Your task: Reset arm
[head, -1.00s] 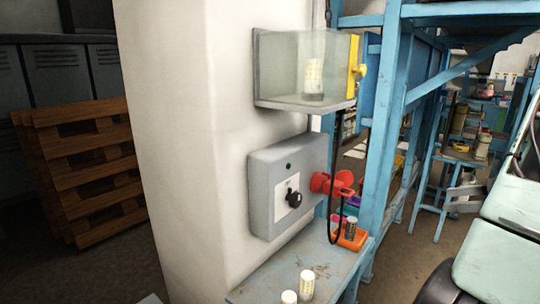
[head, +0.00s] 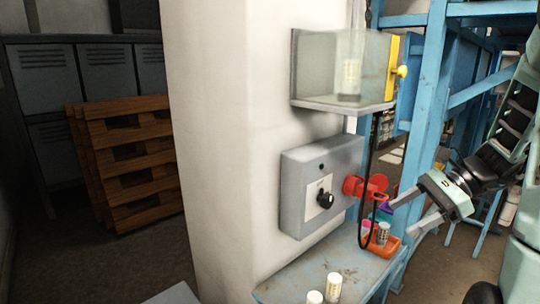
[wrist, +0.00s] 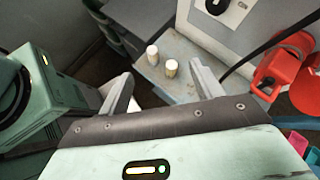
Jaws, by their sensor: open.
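My gripper (head: 403,219) is at the right of the head view, at the end of my pale green arm (head: 490,160). Its two fingers are spread apart with nothing between them. It points left, toward the red handle (head: 366,187) on the grey control box (head: 320,188), and appears apart from it. In the wrist view my gripper (wrist: 161,78) also shows open and empty. Beyond its fingers are two white cylinders (wrist: 171,67) on the small blue bench (wrist: 180,90). The red handle shows at right there (wrist: 285,65).
A clear case (head: 335,65) with a yellow side and a white cylinder inside is mounted above the control box. An orange tray (head: 385,247) holding small cylinders sits on the bench. Blue shelving (head: 425,120) stands behind my gripper. Wooden pallets (head: 130,160) and lockers are at left.

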